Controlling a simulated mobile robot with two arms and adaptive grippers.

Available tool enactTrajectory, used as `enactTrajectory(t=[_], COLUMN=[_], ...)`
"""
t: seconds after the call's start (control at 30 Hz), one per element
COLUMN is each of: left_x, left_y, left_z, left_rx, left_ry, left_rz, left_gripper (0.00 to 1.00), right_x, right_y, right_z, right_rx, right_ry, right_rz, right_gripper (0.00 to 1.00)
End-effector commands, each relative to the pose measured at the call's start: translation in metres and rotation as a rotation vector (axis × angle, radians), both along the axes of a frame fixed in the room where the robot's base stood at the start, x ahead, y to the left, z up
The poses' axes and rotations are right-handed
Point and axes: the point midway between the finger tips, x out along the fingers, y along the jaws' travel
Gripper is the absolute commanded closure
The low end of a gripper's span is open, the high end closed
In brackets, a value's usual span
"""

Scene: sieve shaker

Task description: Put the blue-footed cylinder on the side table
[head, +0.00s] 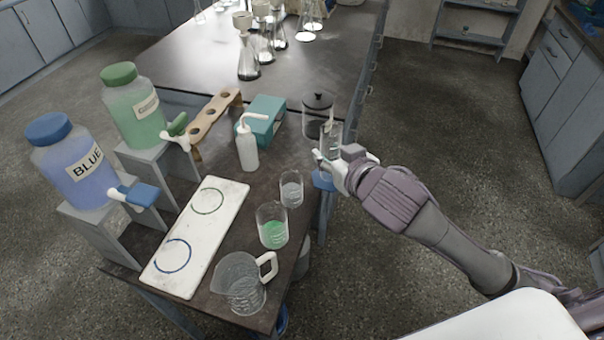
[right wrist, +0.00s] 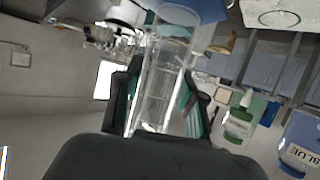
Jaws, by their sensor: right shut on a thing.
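The blue-footed cylinder is a clear graduated tube (head: 327,138) with a blue foot (head: 323,181). My right gripper (head: 335,163) is shut on it and holds it roughly upright at the right edge of a dark-topped table (head: 250,196). I cannot tell whether the foot touches anything. In the right wrist view the clear tube (right wrist: 160,85) is between the two green-padded fingers (right wrist: 162,100), with the blue foot at the top of the picture. Which surface is the side table is not certain. My left gripper is not in view.
The dark table bears a white tray (head: 222,222) with two rings, a jug (head: 240,286), beakers (head: 272,228), a wash bottle (head: 247,150), and blue (head: 80,170) and green (head: 135,115) dispensers. A lidded glass jar (head: 316,113) stands just behind the cylinder. Floor is clear on the right.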

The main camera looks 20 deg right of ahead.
Motion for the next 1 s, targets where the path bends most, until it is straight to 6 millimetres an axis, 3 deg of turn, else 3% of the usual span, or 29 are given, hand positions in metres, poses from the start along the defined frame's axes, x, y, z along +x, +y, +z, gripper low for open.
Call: enactTrajectory(t=[0.03, 0.2, 0.4, 0.67, 1.0], left_x=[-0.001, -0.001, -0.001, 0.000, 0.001], left_y=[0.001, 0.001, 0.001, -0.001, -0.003], left_z=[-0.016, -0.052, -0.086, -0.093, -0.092], left_rx=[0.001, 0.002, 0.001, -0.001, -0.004], left_ry=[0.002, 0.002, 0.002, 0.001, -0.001], left_rz=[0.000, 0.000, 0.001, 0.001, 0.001], left_gripper=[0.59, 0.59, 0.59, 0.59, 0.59], right_x=[0.008, 0.034, 0.061, 0.082, 0.149], right_y=[-0.004, -0.018, -0.038, -0.042, -0.010], right_z=[-0.012, -0.032, -0.040, -0.042, -0.086], right_rx=[-0.005, -0.003, 0.016, 0.035, 0.035], right_ry=[-0.003, -0.003, -0.009, -0.011, -0.010], right_rz=[0.006, 0.038, 0.063, 0.071, 0.071], right_gripper=[1.00, 1.00, 1.00, 1.00, 1.00])
